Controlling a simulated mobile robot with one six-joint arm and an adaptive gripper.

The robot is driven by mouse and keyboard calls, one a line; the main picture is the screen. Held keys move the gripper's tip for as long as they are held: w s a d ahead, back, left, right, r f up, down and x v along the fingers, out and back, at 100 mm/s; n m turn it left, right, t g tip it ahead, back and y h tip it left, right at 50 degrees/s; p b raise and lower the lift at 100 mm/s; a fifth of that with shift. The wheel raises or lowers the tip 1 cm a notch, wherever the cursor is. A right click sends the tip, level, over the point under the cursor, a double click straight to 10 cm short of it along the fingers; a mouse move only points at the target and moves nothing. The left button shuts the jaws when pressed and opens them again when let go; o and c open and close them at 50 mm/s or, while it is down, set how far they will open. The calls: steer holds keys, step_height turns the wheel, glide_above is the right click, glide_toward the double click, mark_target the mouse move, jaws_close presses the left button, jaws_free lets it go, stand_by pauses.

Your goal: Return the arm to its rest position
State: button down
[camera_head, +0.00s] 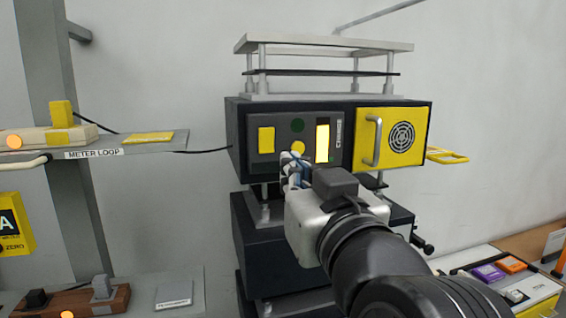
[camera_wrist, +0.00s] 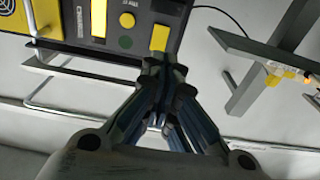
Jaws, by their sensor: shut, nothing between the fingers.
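My gripper (camera_head: 293,165) is shut and empty. In the head view it is in front of the lower part of a dark box unit (camera_head: 345,107) with a grey control panel (camera_head: 270,143). The panel carries a yellow rocker, a green button, a yellow button and a lit yellow bar. In the wrist view my closed fingers (camera_wrist: 163,75) point at the panel, just below the yellow rocker (camera_wrist: 160,38); I cannot tell whether they touch it. My arm reaches in from the lower right of the head view. No rest position is marked in view.
A yellow door (camera_head: 402,140) with a handle is right of the panel. A shelf labelled METER LOOP (camera_head: 110,148) stands at left, with a wooden lever block (camera_head: 110,300) below. Bare wall lies between shelf and unit.

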steer(key=s+d+f+m+g+h+b, duration=0.1)
steer(key=s+d+f+g+b, duration=0.25)
steer(key=f, duration=0.95)
steer(key=s+d+f+g+h+b, duration=0.2)
steer(key=f+g+b, duration=0.15)
steer(key=f, duration=0.95)
steer(key=s+d+f+m+g+h+b, duration=0.1)
steer(key=s+d+f+g, duration=0.2)
steer(key=s+f, duration=0.3)
steer(key=s+d+f+m+g+h+b, duration=0.1)
steer(key=s+d+f+g+b, duration=0.1)
steer(key=s+f, duration=0.4)
step_height(320, 180, down, 3)
steer(key=shift+d+f+g, duration=0.2)
steer(key=shift+d+g, duration=0.6)
